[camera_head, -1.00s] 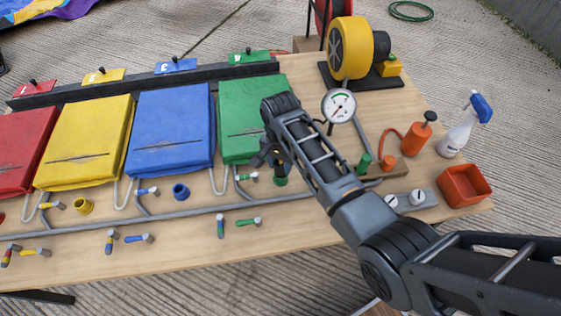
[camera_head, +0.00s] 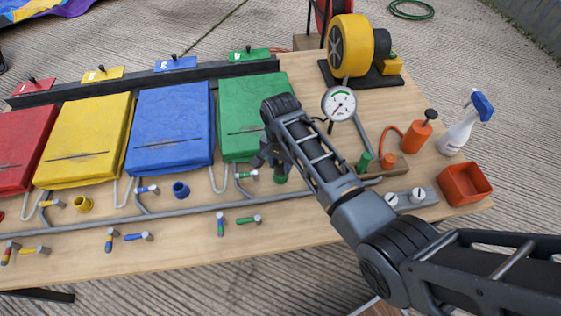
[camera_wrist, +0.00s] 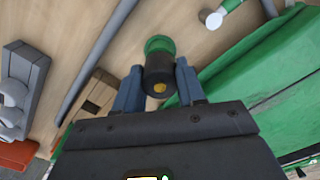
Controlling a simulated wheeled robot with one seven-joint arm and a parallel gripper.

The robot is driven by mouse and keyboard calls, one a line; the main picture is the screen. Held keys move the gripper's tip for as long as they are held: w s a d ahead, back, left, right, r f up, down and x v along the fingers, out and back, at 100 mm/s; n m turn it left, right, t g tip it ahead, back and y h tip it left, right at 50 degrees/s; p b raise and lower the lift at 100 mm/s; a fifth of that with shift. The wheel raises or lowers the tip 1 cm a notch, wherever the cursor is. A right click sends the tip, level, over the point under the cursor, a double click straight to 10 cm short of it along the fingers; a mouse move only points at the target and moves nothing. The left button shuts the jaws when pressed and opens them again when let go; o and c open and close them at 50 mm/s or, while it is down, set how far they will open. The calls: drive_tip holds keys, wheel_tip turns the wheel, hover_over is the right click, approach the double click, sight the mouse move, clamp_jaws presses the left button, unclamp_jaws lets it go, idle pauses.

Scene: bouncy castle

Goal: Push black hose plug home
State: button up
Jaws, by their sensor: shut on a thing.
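My gripper (camera_wrist: 159,88) is shut on the black hose plug (camera_wrist: 158,73), which has a small yellow-orange centre on its near end. In the wrist view the plug lies between the two fingers, in line with the green socket (camera_wrist: 160,44), whose ring shows just beyond it. Plug and socket look touching or nearly so; the depth of any fit cannot be told. In the head view my gripper (camera_head: 272,157) is at the front edge of the green pad (camera_head: 250,112), and the green socket (camera_head: 281,178) shows just below it. The plug is mostly hidden there by my gripper.
A green-and-silver fitting (camera_head: 249,175) lies just left of the socket. A grey pipe (camera_head: 205,211) runs along the board in front. The gauge (camera_head: 339,104), orange pump bottle (camera_head: 419,132) and red bin (camera_head: 466,184) stand to the right.

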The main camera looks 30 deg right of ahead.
drive_tip(key=shift+f, duration=0.45)
idle(0.4)
drive_tip(key=o, duration=1.1)
drive_tip(key=shift+o, duration=0.2)
drive_tip(key=shift+r, duration=3.9)
drive_tip(key=shift+s+f, duration=0.1)
